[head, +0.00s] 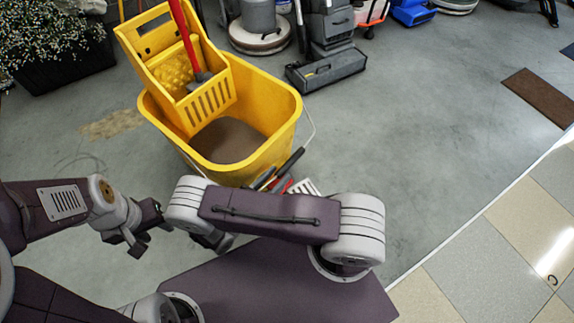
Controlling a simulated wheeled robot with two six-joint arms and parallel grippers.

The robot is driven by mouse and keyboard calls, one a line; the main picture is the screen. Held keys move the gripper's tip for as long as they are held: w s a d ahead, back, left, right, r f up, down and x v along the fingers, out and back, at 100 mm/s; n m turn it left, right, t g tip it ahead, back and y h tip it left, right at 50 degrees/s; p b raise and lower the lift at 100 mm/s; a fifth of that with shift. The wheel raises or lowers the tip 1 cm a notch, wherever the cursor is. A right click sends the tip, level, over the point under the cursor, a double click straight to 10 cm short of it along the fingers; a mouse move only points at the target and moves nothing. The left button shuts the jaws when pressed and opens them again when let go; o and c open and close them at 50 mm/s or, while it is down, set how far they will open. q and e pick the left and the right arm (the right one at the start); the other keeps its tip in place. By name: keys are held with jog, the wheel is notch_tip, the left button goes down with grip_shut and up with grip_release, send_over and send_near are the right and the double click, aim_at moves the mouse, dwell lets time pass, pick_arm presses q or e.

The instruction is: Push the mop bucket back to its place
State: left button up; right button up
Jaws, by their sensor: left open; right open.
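The yellow mop bucket (268,95) stands upright on the grey floor, with brownish water (226,140) inside. Its yellow wringer (150,45) sits over the far left side, and a red handle (183,32) rises from it. A wire bail hangs at its right side. My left gripper (127,243) is open and empty, in front of the bucket to the lower left and apart from it. My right gripper (215,241) is mostly hidden below my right arm's link. My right arm crosses in front of the bucket's near base; whether it touches cannot be told.
Small black, red and white items (285,177) show by the bucket's near right base, partly hidden. Floor machines (328,65) stand behind, and a planter (62,55) stands at the far left.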

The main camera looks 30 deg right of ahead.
aim_at(290, 164)
jog(key=b+x, duration=0.1)
jog(key=x, duration=0.4)
jog(key=shift+d+f+b, duration=0.1)
jog(key=shift+b, duration=0.25)
jog(key=shift+w+d, duration=0.15)
jog(key=shift+d, duration=0.35)
grip_shut()
dwell(0.5)
